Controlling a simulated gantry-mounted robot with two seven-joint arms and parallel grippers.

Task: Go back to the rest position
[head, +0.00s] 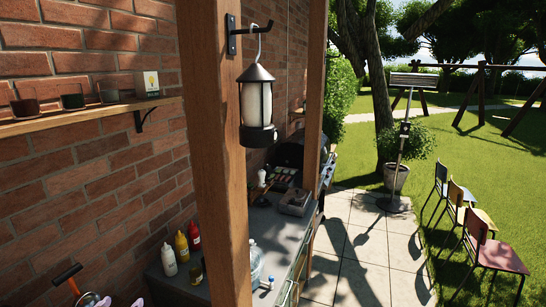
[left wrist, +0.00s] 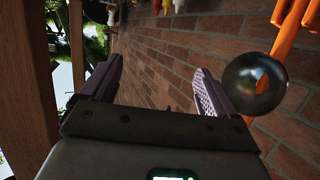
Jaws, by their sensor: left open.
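My left gripper (head: 121,302) shows only at the bottom edge of the head view, where its two pale purple fingertips stand apart, low in front of the brick wall. In the left wrist view my left gripper (left wrist: 157,66) has its purple fingers wide apart. Nothing is between them but the brick wall behind. The rest of the left arm is cut off in the head view. My right gripper is in neither view.
A wooden post (head: 220,150) carries a hanging lantern (head: 257,105). A wall shelf (head: 90,117) holds cups. Several sauce bottles (head: 181,246) stand on the counter (head: 266,224). An orange-and-black handle (head: 67,274) is near my left gripper. A dark round object (left wrist: 254,83) is beside the right finger.

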